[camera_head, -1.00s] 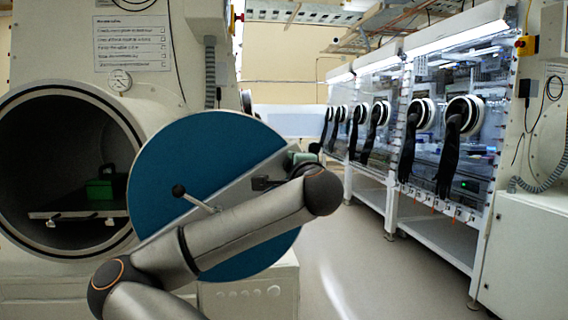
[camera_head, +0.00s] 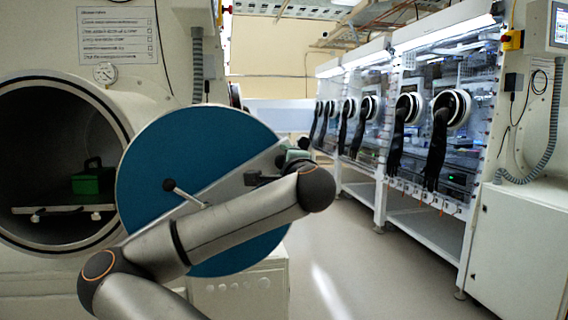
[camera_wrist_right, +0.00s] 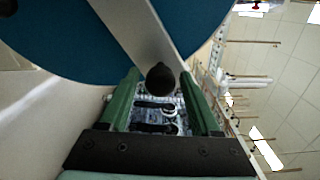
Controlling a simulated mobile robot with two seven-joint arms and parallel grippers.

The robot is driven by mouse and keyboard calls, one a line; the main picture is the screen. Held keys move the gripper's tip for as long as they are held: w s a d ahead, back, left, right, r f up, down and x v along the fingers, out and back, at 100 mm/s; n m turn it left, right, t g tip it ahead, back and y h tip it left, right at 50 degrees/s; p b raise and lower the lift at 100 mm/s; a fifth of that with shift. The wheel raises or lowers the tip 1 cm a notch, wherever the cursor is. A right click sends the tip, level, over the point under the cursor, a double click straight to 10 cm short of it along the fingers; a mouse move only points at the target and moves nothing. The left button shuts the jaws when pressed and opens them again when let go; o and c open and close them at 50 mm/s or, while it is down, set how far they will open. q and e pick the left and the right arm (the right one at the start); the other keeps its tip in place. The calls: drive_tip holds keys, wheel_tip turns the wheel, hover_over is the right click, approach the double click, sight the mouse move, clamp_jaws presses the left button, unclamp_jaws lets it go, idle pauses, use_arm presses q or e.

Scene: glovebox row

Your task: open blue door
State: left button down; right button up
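The blue door (camera_head: 145,158) is a round disc standing open, swung out to the right of the round chamber opening (camera_head: 128,112). A pale bar crosses it, and a lever with a black knob (camera_head: 168,185) sticks out from it. My right arm passes in front of the door. My right gripper (camera_head: 297,156) is at the door's right edge, partly hidden by my arm. In the right wrist view, its green fingers (camera_wrist_right: 161,76) are apart, with a black knob (camera_wrist_right: 160,78) between their tips and gaps visible beside it. My left gripper is not in view.
A green box (camera_head: 92,182) sits on a shelf inside the chamber. A row of gloveboxes (camera_head: 440,150) with black gloves lines the right side. A white cabinet (camera_head: 515,240) stands at the front right. The floor (camera_head: 335,250) between is clear.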

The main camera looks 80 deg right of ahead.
drive_tip(key=shift+o, duration=0.2)
drive_tip(key=shift+a, duration=0.1)
drive_tip(key=shift+s+a, duration=0.2)
drive_tip(key=shift+a, duration=0.1)
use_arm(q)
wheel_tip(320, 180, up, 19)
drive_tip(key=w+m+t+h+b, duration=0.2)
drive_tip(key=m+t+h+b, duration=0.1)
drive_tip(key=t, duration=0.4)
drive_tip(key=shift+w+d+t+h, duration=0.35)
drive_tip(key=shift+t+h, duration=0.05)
use_arm(e)
drive_tip(key=v, duration=1.1)
drive_tip(key=shift+a, duration=0.25)
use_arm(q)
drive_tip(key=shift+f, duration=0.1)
use_arm(e)
drive_tip(key=shift+s, duration=0.1)
